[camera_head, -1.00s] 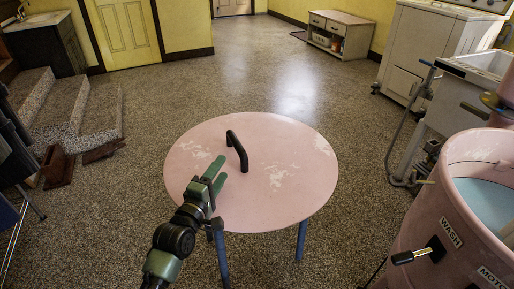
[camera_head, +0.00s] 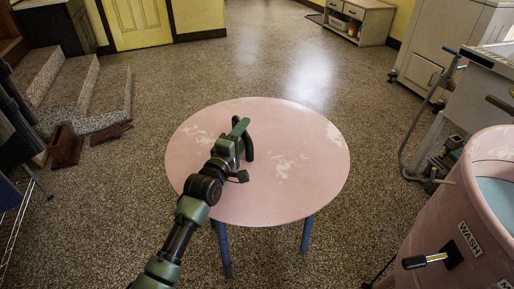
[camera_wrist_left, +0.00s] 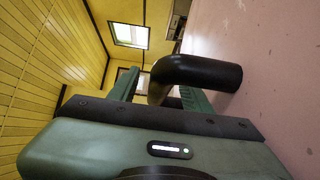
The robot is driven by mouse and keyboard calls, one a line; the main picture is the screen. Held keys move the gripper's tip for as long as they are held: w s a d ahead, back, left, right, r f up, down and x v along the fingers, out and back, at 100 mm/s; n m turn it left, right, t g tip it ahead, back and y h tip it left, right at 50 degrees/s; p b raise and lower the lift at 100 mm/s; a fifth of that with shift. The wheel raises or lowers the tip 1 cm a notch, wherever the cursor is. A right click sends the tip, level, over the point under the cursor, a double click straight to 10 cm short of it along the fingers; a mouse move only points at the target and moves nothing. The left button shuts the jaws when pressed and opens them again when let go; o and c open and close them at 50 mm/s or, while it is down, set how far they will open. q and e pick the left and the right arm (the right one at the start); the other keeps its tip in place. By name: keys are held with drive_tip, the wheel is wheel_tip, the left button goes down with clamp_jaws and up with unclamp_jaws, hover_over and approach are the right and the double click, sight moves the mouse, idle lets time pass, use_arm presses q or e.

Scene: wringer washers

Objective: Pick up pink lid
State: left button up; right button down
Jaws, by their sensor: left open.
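The pink lid (camera_head: 285,185) is a round, worn pink disc lying flat above blue legs. Its black arched handle (camera_head: 249,142) stands near the middle of its top, partly hidden by my gripper. My left gripper (camera_head: 240,132) is open at the handle. In the left wrist view the black handle (camera_wrist_left: 205,72) passes between the two green fingers of my left gripper (camera_wrist_left: 160,88), with the lid's pink surface (camera_wrist_left: 275,70) at the right. I cannot tell whether a finger touches the handle. My right gripper is not in view.
A pink washer (camera_head: 440,235) marked WASH stands at the right front. A white appliance (camera_head: 440,50) stands behind it. Steps (camera_head: 85,90) are at the left, and a low cabinet (camera_head: 345,22) is at the back. Speckled floor is open beyond the lid.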

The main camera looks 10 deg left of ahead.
use_arm(q)
drive_tip(key=shift+w, duration=0.2)
clamp_jaws()
idle(1.2)
drive_tip(key=shift+r, duration=0.25)
